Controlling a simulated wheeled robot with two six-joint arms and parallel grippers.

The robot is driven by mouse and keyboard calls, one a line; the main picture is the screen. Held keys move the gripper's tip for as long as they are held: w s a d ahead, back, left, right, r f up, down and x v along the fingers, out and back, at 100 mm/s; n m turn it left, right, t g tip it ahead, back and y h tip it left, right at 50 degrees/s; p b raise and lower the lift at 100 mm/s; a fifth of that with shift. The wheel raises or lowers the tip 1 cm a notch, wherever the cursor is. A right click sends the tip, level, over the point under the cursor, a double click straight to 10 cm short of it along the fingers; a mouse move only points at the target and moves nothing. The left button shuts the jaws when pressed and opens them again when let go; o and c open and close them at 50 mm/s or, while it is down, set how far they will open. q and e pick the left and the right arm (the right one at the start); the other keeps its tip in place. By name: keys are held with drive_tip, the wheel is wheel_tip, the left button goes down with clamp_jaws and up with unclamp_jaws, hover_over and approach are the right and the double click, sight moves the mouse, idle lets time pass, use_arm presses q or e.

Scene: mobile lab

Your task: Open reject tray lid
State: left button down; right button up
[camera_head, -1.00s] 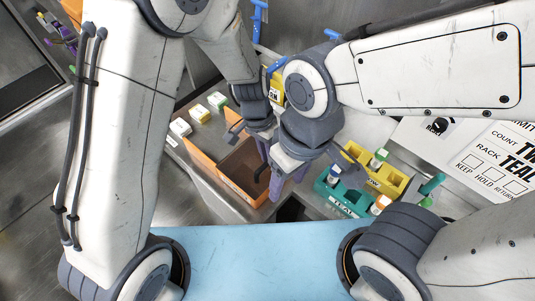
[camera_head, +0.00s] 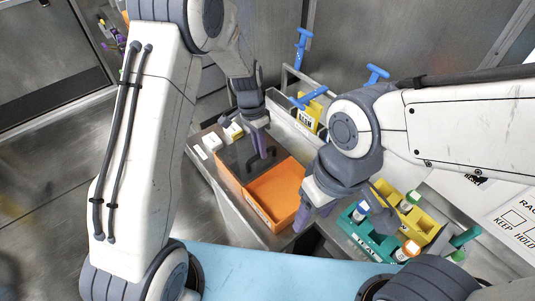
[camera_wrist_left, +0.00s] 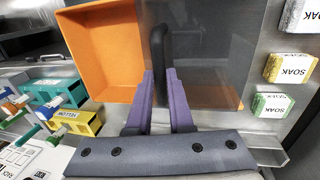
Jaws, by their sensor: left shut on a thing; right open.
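The reject tray (camera_head: 275,195) is an orange box on the bench, and it also shows in the left wrist view (camera_wrist_left: 98,50). Its dark see-through lid (camera_head: 234,158) lies over the far-left part, leaving the near part uncovered and empty. The lid also shows in the left wrist view (camera_wrist_left: 210,55). A black handle (camera_wrist_left: 158,45) stands on the lid's edge. My left gripper (camera_head: 262,150) is shut on this handle, its purple fingers on either side in the left wrist view (camera_wrist_left: 160,85). My right gripper (camera_head: 305,217) is open and empty near the tray's right corner.
A teal rack (camera_head: 365,238) and a yellow rack (camera_head: 427,230) with capped bottles stand right of the tray. Small labelled SOAK blocks (camera_wrist_left: 290,68) sit beyond the lid's end. Blue-handled tools (camera_head: 302,48) stand at the back. A blue surface (camera_head: 260,268) lies in front.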

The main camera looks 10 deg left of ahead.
use_arm(q)
drive_tip(key=shift+r, duration=0.1)
drive_tip(key=c, duration=0.8)
unclamp_jaws()
wheel_tip(320, 180, up, 10)
drive_tip(key=w+a+b, duration=0.1)
drive_tip(key=shift+w+a, duration=0.15)
drive_tip(key=shift+w, duration=0.05)
drive_tip(key=shift+r, duration=0.1)
drive_tip(key=s+d+r, duration=0.4)
drive_tip(key=s+d, duration=0.2)
drive_tip(key=s, duration=0.5)
drive_tip(key=s+n+t, duration=0.1)
drive_tip(key=s, duration=1.5)
drive_tip(key=shift+s+a+f+n+t+y, duration=0.2)
drive_tip(key=shift+s+a+n+t+y, duration=0.15)
drive_tip(key=shift+a, duration=0.1)
